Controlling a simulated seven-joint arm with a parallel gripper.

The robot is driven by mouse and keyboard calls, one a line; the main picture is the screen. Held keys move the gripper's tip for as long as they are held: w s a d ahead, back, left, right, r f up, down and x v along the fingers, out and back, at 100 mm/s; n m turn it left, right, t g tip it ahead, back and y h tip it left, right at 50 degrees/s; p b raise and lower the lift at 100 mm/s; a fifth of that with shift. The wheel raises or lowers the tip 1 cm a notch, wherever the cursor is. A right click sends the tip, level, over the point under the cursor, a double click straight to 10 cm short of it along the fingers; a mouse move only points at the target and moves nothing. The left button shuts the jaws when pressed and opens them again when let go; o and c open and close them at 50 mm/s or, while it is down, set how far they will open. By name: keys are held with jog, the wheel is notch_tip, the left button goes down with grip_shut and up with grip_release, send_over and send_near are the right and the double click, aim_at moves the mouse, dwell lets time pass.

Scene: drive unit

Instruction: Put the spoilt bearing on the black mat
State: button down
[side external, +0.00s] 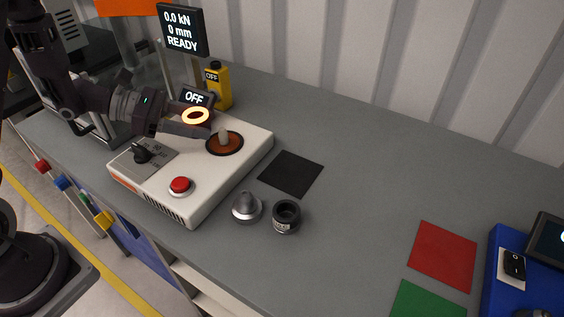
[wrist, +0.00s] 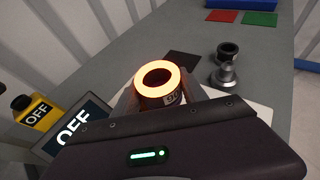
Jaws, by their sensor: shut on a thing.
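A bearing ring (side external: 195,115), glowing orange-yellow, is in my gripper (side external: 203,122). My gripper is shut on it and holds it above the white heater unit, to the left of the brown round plate and its upright peg. In the wrist view the glowing bearing ring (wrist: 157,86) sits between the fingers, with a partly hidden label on its side. The black mat (side external: 290,173) lies flat and bare on the grey bench, right of the heater unit. It also shows in the wrist view (wrist: 183,64), beyond the ring.
The white heater unit (side external: 190,205) has a red button and a brown plate with a peg (side external: 224,139). A dark ring (side external: 286,216) and a metal cone part (side external: 246,207) stand before the mat. Red (side external: 442,254) and green mats lie right.

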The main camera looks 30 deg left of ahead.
jog(key=shift+s+d+f+m+h, duration=0.15)
jog(key=shift+s+f, duration=0.05)
jog(key=shift+s, duration=0.3)
jog(key=shift+s+d+f+m+h, duration=0.15)
jog(key=shift+s, duration=0.35)
jog(key=s+d+m+g+y, duration=0.1)
jog(key=s+d+m+g, duration=0.3)
jog(key=d+m+g, duration=0.3)
jog(key=s+d+m+g, duration=0.4)
jog(key=d+g, duration=0.1)
jog(key=d, duration=0.5)
jog(key=s+d+m+g+y, duration=0.1)
jog(key=s+d+m+g, duration=0.45)
jog(key=d, duration=0.25)
jog(key=n+t+y, duration=0.2)
jog(key=n+t, duration=1.9)
jog(key=n, duration=0.1)
send_over(308, 169)
jog(key=shift+y, duration=0.5)
notch_tip(308, 169, down, 10)
jog(key=shift+r, duration=0.15)
jog(key=shift+f, duration=0.25)
jog(key=c, duration=0.6)
grip_release()
